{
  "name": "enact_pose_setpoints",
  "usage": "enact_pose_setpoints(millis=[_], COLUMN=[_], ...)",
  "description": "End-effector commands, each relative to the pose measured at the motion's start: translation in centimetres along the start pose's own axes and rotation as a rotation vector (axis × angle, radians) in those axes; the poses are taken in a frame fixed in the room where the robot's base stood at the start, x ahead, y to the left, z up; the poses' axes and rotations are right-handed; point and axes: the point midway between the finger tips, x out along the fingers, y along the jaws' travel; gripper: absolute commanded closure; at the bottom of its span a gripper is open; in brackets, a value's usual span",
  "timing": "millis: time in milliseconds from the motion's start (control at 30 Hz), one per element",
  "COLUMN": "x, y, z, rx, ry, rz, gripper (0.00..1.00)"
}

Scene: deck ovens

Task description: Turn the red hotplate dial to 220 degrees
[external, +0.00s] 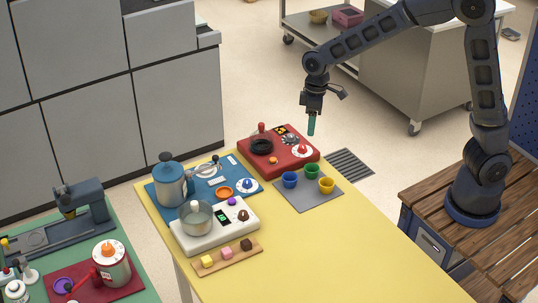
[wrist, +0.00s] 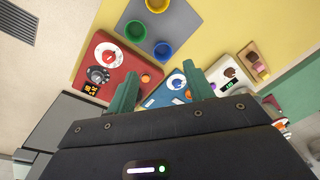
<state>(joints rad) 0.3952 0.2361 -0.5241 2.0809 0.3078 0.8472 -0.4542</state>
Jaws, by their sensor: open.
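The red hotplate (external: 251,163) sits at the far end of the yellow table. Its white dial with a red knob (external: 302,151) is on its right side, and the dial also shows in the wrist view (wrist: 108,55). The scale numbers are too small to read. My gripper (external: 311,130) hangs in the air near the hotplate's right back side, apart from the dial. In the wrist view my gripper (wrist: 160,77) has its two green fingers spread, with nothing held. The left finger covers part of the hotplate.
A grey mat (external: 306,200) with blue, green and yellow cups lies beside the hotplate. The blue board (external: 158,199) with a kettle and the white scale (external: 184,240) with a pot stand at the left. The table's right front is clear.

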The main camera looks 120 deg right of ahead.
Motion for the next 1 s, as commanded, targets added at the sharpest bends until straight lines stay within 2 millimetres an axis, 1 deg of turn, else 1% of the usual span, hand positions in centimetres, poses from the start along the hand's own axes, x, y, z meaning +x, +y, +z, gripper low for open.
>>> enact_pose_setpoints(millis=[33,200,300,400,500,667,767,1000], x=[1.0,3.5,4.7,5.4,5.7,6.7,7.9,12.0], y=[1.9,7.7,10.3,12.1,12.9,13.2,13.3,13.8], z=[-0.6,-1.9,-2.2,-2.5,-2.5,-2.5,-2.4,-2.1], rx=[0.024,0.083,0.108,0.122,0.130,0.131,0.131,0.131], ry=[-0.010,-0.032,-0.043,-0.049,-0.051,-0.053,-0.054,-0.055], rz=[0.015,0.059,0.080,0.095,0.103,0.105,0.104,0.105], gripper=[0.48,0.48,0.48,0.48,0.48,0.48,0.48,0.48])
